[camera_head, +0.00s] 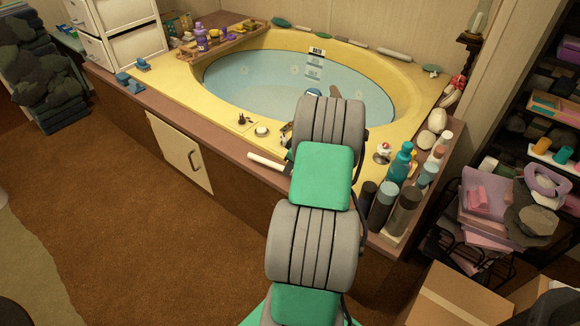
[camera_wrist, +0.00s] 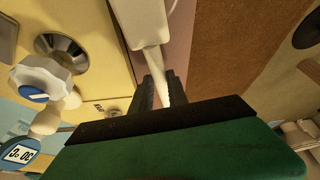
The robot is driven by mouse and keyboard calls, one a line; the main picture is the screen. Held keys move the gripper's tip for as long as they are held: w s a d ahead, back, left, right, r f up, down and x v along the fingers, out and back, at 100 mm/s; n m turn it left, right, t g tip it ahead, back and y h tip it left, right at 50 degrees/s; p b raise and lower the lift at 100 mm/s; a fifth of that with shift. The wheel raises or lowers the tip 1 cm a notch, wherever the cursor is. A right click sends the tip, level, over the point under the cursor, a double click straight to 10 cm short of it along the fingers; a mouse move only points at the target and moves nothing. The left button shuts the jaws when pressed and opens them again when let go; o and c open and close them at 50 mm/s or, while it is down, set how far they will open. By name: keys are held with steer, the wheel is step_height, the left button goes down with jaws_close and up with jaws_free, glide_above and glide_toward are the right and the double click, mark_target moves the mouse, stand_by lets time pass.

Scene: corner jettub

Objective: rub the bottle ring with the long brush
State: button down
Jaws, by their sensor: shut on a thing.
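My gripper (camera_wrist: 157,92) is shut on the thin pale handle of the long brush. In the wrist view the brush (camera_wrist: 143,22) widens into a cream block beyond the fingers and runs out of the top edge. In the head view a cream end of the brush (camera_head: 268,163) sticks out left of my arm, over the tub's front ledge; my arm hides the gripper there. Several bottles (camera_head: 402,160) stand in a tray on the right ledge. I cannot make out a bottle ring in either view.
A white tap knob (camera_wrist: 42,78) on a metal base and a blue-faced dial (camera_wrist: 20,153) show left of my gripper in the wrist view. The yellow tub rim (camera_head: 190,88) surrounds water. Cardboard boxes (camera_head: 455,300) stand at lower right. The brown carpet (camera_head: 130,210) at left is mostly clear.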

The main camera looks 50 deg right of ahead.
steer(key=shift+f, duration=0.35)
steer(key=a, duration=0.3)
steer(key=shift+s+a+r, duration=0.15)
steer(key=shift+a+r, duration=0.05)
steer(key=shift+a+f, duration=0.1)
steer(key=shift+a, duration=0.2)
steer(key=shift+f, duration=0.2)
steer(key=shift+d+f+b, duration=0.2)
steer(key=shift+d+b, duration=0.2)
steer(key=shift+d, duration=1.6)
steer(key=shift+r+p, duration=2)
steer(key=shift+r, duration=1.15)
